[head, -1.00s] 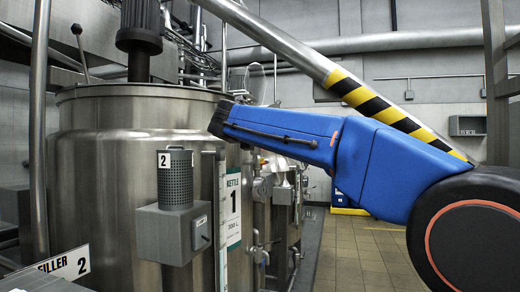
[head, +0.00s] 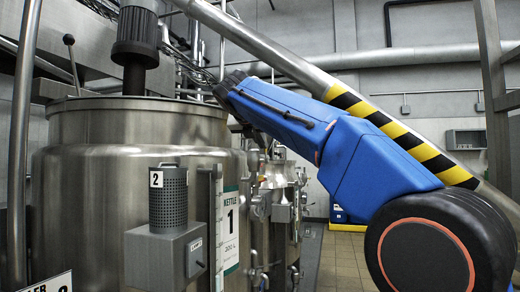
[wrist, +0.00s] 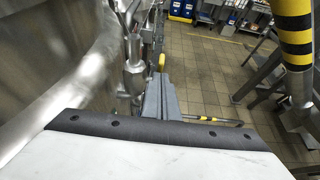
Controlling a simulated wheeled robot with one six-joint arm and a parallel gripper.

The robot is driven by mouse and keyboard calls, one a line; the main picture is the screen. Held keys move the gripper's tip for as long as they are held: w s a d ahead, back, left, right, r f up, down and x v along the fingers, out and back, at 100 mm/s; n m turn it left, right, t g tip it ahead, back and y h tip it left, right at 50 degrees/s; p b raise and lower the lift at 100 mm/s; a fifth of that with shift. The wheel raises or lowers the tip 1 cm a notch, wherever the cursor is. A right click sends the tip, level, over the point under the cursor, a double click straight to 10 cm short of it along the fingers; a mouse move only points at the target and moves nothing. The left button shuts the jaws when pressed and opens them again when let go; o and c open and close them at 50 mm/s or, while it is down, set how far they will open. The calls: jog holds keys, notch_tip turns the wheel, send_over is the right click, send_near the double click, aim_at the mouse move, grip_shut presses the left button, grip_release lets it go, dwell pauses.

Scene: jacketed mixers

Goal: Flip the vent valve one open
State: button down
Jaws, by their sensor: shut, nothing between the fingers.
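The big steel kettle (head: 95,165) with the "KETTLE 1" sign (head: 229,230) stands at the left in the head view. No part is clearly labelled as vent valve one. In the wrist view, steel pipework with a valve-like fitting (wrist: 134,76) runs beside the kettle wall, left of my gripper. A small yellow part (wrist: 162,62) shows just beyond the fingertips; I cannot tell what it is. My gripper (wrist: 161,84) is shut and empty, pointing along the kettle's side. In the head view the fingers are hidden behind my blue arm.
A striped slanted pipe (head: 375,112) crosses behind my arm, and a striped post (wrist: 294,35) stands at the right in the wrist view. A box labelled 2 (head: 165,250) is in front of the kettle. Tiled floor (wrist: 205,80) is open right of the gripper.

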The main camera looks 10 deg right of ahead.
jog(key=w+r, duration=0.1)
jog(key=w+d, duration=0.1)
jog(key=w+r, duration=0.1)
jog(key=shift+d+r, duration=0.25)
jog(key=shift+r, duration=0.1)
jog(key=shift+w+f, duration=0.1)
dwell(0.5)
jog(key=v, duration=1.8)
jog(key=shift+s, duration=0.4)
